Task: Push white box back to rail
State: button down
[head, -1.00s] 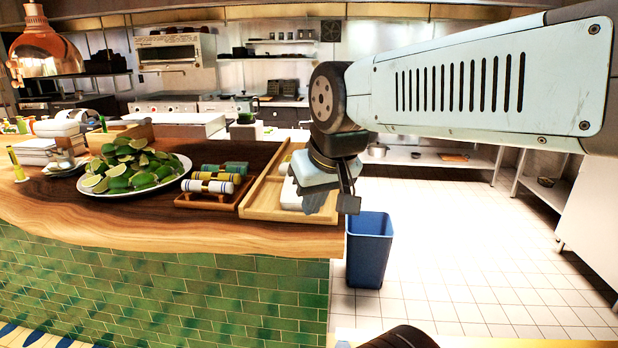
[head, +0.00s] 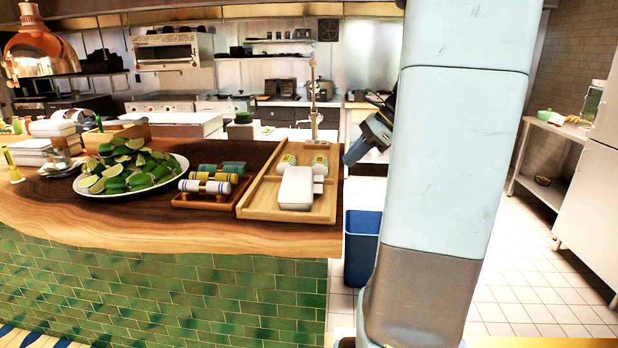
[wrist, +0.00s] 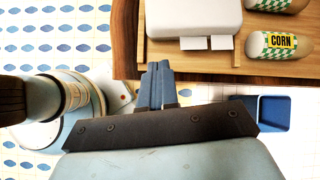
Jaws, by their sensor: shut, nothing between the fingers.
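The white box (head: 296,188) lies in the near part of a light wooden tray (head: 255,213) at the counter's right end. In the wrist view the white box (wrist: 194,17) is at the top, with two small white tabs at its lower edge. The tray has raised edges; I cannot tell which one is the rail. My gripper (head: 353,153) is off the counter's right edge, apart from the box, pointing down and left. In the wrist view its fingers (wrist: 158,78) are together and empty, outside the tray's edge. My arm hides the area right of it.
Left of the tray are a small rack of rollers (head: 205,185) and a plate of limes (head: 130,170). A blue bin (head: 360,245) stands on the floor beside the counter.

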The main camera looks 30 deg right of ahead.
jog(key=w+d+f+m, duration=0.1)
jog(key=d+m, duration=0.2)
jog(key=d, duration=0.2)
send_near(321, 192)
jog(key=a+f, duration=0.1)
jog(key=w+a+f, duration=0.1)
jog(key=shift+a+f+t, duration=0.3)
jog(key=shift+f+t, duration=0.1)
jog(key=shift+w+a+r, duration=0.1)
jog(key=shift+w+a, duration=0.6)
jog(key=shift+a, duration=0.15)
jog(key=shift+w+a, duration=0.4)
jog(key=shift+a, duration=0.15)
jog(key=shift+w, duration=0.15)
